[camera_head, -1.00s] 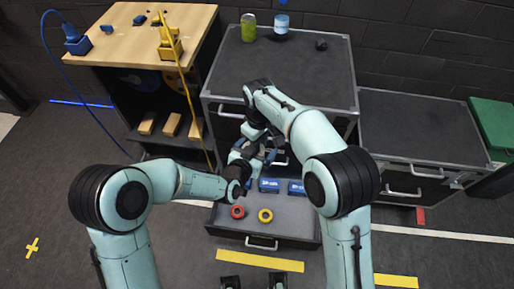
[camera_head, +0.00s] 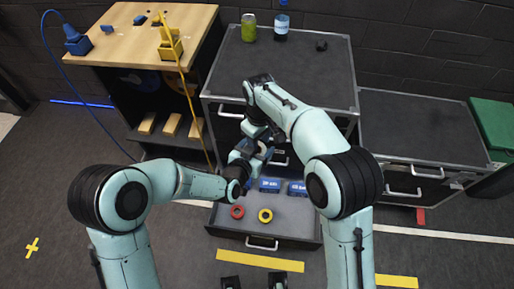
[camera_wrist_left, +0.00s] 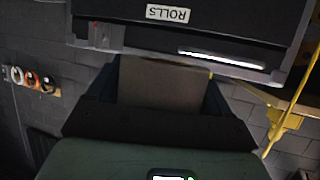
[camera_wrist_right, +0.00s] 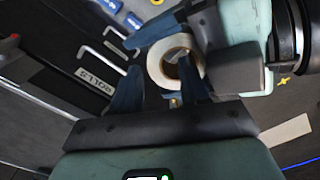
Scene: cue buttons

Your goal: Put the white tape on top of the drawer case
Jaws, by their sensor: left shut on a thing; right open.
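The white tape (camera_wrist_right: 168,62) is a pale roll with an open centre. My left gripper (camera_wrist_left: 162,92) is shut on it, and the tape's pale side fills the gap between the blue fingers in the left wrist view. In the head view the left gripper (camera_head: 250,150) is over the back of the open drawer. My right gripper (camera_wrist_right: 158,90) is open, with its fingers at either side of the tape; whether they touch it I cannot tell. The drawer case (camera_head: 290,70) has a dark flat top, above and behind both grippers.
The open drawer (camera_head: 225,227) holds a red roll (camera_head: 237,211), a yellow roll (camera_head: 265,215) and blue boxes (camera_head: 270,184). A green can (camera_head: 248,28), a bottle (camera_head: 281,25) and a small dark object (camera_head: 321,45) stand at the back of the case top. Its middle is clear.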

